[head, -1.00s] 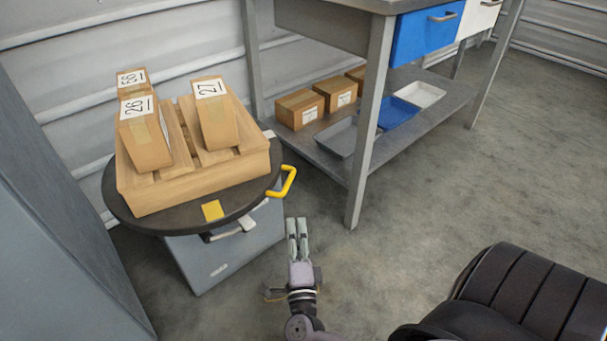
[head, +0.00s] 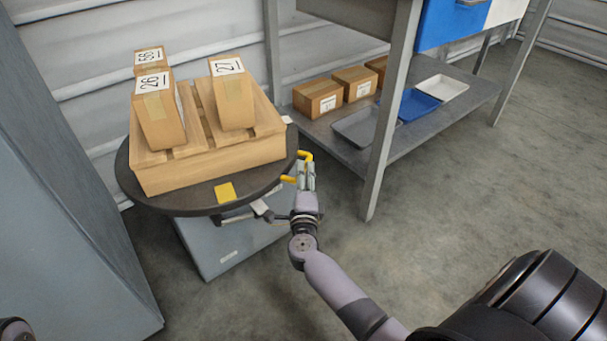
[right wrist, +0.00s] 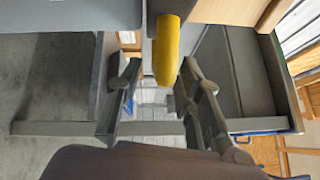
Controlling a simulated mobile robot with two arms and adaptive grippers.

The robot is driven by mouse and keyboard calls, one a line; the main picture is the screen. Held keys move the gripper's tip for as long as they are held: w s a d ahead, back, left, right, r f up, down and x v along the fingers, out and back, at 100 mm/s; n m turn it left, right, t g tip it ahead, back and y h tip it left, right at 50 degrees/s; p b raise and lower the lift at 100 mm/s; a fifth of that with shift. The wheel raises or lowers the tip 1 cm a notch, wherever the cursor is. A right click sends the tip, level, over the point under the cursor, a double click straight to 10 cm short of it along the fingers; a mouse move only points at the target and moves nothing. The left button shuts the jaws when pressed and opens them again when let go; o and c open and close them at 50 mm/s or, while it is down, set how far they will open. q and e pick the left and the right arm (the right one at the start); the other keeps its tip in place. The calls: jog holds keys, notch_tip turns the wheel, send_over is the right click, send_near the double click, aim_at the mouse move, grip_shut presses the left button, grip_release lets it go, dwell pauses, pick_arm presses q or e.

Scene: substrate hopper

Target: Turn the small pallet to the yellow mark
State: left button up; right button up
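The small pallet (head: 210,163) is light wood and sits on a dark round turntable (head: 178,205), carrying boxes labelled 26 (head: 160,115), 27 (head: 232,100) and one more behind. The yellow mark (head: 225,193) is a square on the turntable's front rim. A yellow handle (head: 304,156) sticks out from the rim's right side. My right gripper (head: 307,176) is at this handle, which it partly hides. In the right wrist view the yellow handle (right wrist: 166,50) lies between the two open fingers, nearer the right one. My left gripper is not in view.
A grey cabinet (head: 235,245) stands under the turntable, with a pale lever (head: 262,209) below the rim. A bench leg (head: 388,130) stands right of my gripper. The bench's lower shelf (head: 425,130) holds boxes and trays. The floor at right is clear.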

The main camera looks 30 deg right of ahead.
jog(key=shift+x, duration=1.15)
jog(key=shift+c, duration=0.5)
grip_shut()
